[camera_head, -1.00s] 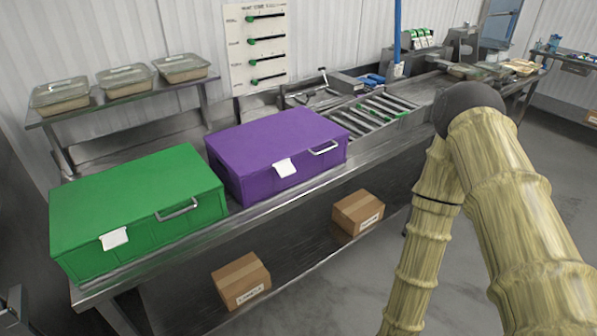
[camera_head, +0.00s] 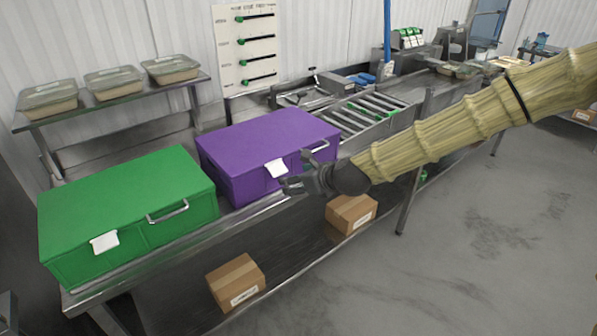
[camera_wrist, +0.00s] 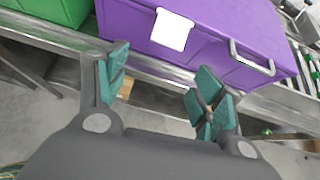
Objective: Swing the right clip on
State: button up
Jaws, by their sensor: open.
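A purple lidded box (camera_head: 268,140) stands on the steel bench, with a white tag (camera_head: 276,168) and a metal bail (camera_head: 319,147) on its front. The box (camera_wrist: 215,25), tag (camera_wrist: 172,30) and bail (camera_wrist: 252,58) also show in the wrist view. My gripper (camera_head: 294,173) is in front of the box, between tag and bail in the head view. In the wrist view my gripper (camera_wrist: 160,72) has its green-padded fingers spread with nothing between them, apart from the bail. I cannot tell which part is the right clip.
A green box (camera_head: 130,212) with its own tag and metal bail stands to the left. The steel bench edge (camera_head: 247,212) runs below my gripper. Cardboard boxes (camera_head: 235,281) sit on the lower shelf. Rollers (camera_head: 365,115) lie behind to the right. The floor at right is clear.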

aim_at(280, 171)
jog(key=shift+m, duration=0.4)
jog(key=w+a+f+b, duration=0.1)
jog(key=w, duration=0.1)
jog(key=w+a+b, duration=0.1)
jog(key=w+a, duration=0.1)
jog(key=w, duration=0.1)
jog(key=w+a+f+b, duration=0.1)
jog(key=w, duration=0.1)
jog(key=shift+w+a+f, duration=0.15)
jog(key=shift+a+f, duration=0.2)
jog(key=c, duration=0.6)
